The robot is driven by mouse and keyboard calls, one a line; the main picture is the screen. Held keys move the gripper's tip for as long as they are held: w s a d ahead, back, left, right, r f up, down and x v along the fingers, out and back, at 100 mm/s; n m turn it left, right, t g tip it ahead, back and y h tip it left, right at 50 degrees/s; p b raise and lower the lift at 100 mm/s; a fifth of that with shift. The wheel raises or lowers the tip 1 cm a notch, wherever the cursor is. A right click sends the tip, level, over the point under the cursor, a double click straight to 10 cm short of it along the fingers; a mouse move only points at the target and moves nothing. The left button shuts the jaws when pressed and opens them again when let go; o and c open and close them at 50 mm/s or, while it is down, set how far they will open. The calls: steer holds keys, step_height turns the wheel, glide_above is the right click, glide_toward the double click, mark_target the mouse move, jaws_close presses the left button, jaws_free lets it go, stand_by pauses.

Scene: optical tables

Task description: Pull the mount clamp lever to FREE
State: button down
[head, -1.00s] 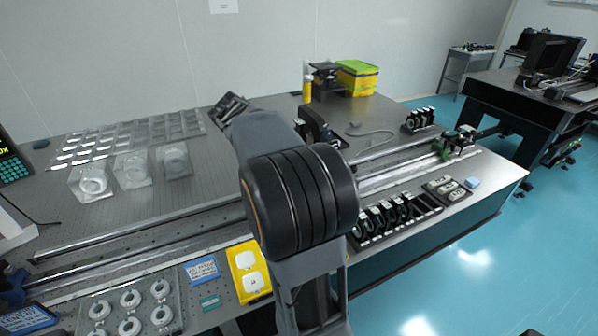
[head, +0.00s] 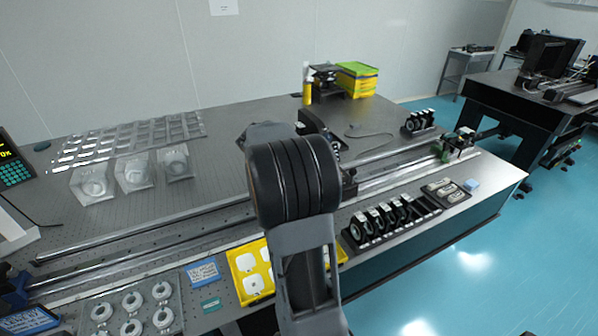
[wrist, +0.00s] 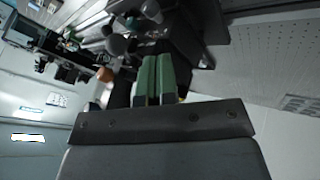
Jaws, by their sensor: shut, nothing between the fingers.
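My gripper (wrist: 154,80) shows in the wrist view as two green fingers lying close together, shut and empty. A dark mount (wrist: 188,28) stands just beyond the fingertips, and a rounded knob-like end (wrist: 116,45) shows to their left. I cannot tell which part is the clamp lever, nor whether the fingers touch it. In the head view my arm hides the gripper. A small dark piece on the rail (head: 349,186) shows just right of my arm; the lever cannot be made out there.
Twin rails (head: 150,226) run across the optical table. A yellow tray (head: 244,291) and a rack of black-framed optics (head: 385,222) lie along the front edge. Clear boxes (head: 134,172) stand at the left.

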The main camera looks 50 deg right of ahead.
steer(key=shift+s+d+f+p, duration=0.3)
steer(key=shift+s+d, duration=0.35)
steer(key=shift+d, duration=0.2)
steer(key=shift+s+d+f+p, duration=0.3)
steer(key=shift+s+d, duration=0.35)
steer(key=shift+d, duration=0.15)
